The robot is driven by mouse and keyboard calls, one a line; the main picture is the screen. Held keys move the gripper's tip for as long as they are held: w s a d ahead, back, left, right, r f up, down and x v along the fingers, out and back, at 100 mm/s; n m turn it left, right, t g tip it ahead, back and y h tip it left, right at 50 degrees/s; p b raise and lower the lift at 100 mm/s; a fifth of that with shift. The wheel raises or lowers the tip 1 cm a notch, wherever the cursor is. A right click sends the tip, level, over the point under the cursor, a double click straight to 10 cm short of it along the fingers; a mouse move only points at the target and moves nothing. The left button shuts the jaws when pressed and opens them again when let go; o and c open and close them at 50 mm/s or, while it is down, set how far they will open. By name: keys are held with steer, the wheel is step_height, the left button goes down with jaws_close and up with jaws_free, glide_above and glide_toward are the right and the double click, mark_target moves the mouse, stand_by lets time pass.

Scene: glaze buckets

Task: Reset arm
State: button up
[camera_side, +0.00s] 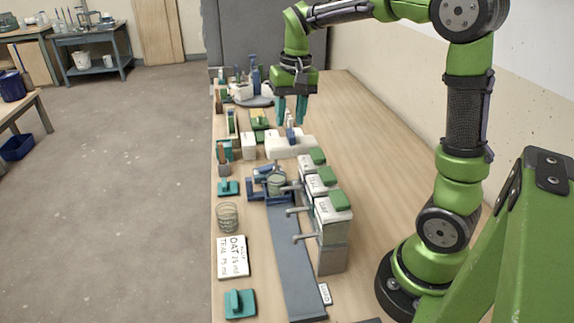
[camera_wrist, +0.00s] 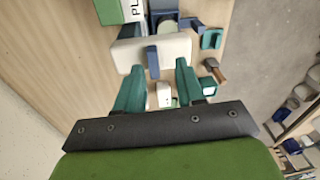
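My gripper (camera_side: 291,109) hangs pointing down over the far part of the bench, with its two teal fingers apart. In the wrist view the fingers (camera_wrist: 160,90) are also apart, with nothing held between them. A white block (camera_side: 290,146) with a blue upright handle (camera_side: 291,134) lies beneath and just in front of the gripper. In the wrist view the white block (camera_wrist: 150,52) and its blue handle (camera_wrist: 152,62) show just ahead of the fingertips. I cannot tell the exact height of the fingertips above the bench.
Several green-lidded dispensers (camera_side: 331,222) with levers stand beside a grey rail (camera_side: 295,260). A clear cup (camera_side: 277,184) sits in a blue holder near them. The bench's right side (camera_side: 375,130) is clear.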

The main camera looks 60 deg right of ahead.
steer(key=s+a+r+n+t+y, duration=0.1)
steer(key=s+a+n+t, duration=0.2)
steer(key=s+a, duration=0.9)
steer(key=s+t, duration=0.1)
steer(key=t, duration=0.2)
steer(key=shift+s+a+r+n+y, duration=0.2)
steer(key=shift+s+a+n+y, duration=0.1)
steer(key=shift+n+y, duration=0.1)
